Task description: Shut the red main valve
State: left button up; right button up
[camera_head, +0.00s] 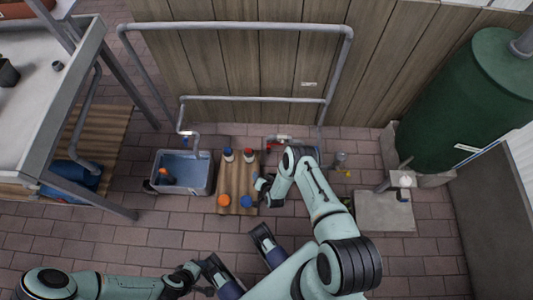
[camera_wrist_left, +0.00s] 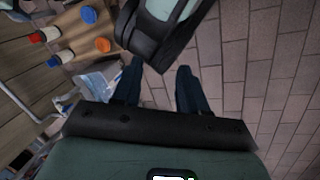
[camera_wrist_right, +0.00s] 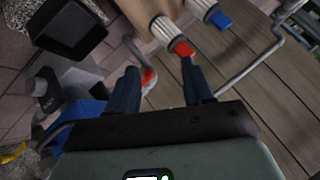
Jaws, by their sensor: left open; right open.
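A red part that looks like the valve handle (camera_head: 283,137) sits on low grey pipework near the wooden wall in the head view. In the right wrist view a red piece (camera_wrist_right: 149,77) shows just beyond the fingers, partly hidden by the left one. My right gripper (camera_head: 265,185) is open and empty beside the board of bottles, with its arm reaching over near the pipework. Its fingers also show apart in the right wrist view (camera_wrist_right: 160,85). My left gripper (camera_head: 200,278) is open and empty, low over the paving, far from the valve; its fingers show apart in the left wrist view (camera_wrist_left: 158,82).
A wooden board (camera_head: 236,178) carries bottles with red, blue and orange caps. A grey tub (camera_head: 183,187) of water stands left of it. A green tank (camera_head: 465,100) stands right; a workbench (camera_head: 45,120) is left. Front paving is partly clear.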

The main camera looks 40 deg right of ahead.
jog(key=w+d+f+m+t+h+b, duration=0.3)
jog(key=d+f+t+h+b, duration=0.15)
jog(key=d+f, duration=0.3)
pick_arm(q)
jog(key=w+a+f+t+y+b, duration=0.15)
jog(key=w+f+b, duration=0.25)
jog(key=f, duration=0.7)
pick_arm(e)
send_near(269, 148)
jog(key=w+f, duration=0.1)
jog(key=w, duration=0.2)
jog(key=shift+m+g, duration=0.25)
jog(key=shift+m, duration=0.05)
jog(key=b+x, duration=0.1)
jog(key=x, duration=0.1)
jog(key=b+x, duration=0.2)
jog(key=x, duration=0.1)
jog(key=d+b+x, duration=0.1)
jog(key=x, duration=0.1)
jog(key=shift+s+f, duration=0.1)
pick_arm(q)
jog(key=s+a+f+n+g, duration=0.1)
jog(key=s+f+g, duration=0.3)
jog(key=s, duration=0.6)
notch_tip(269, 148, down, 2)
jog(key=shift+s+a+f+h+b, duration=0.15)
jog(key=shift+s+a+h+b, duration=0.15)
jog(key=shift+a, duration=0.2)
pick_arm(e)
jog(key=shift+d, duration=0.15)
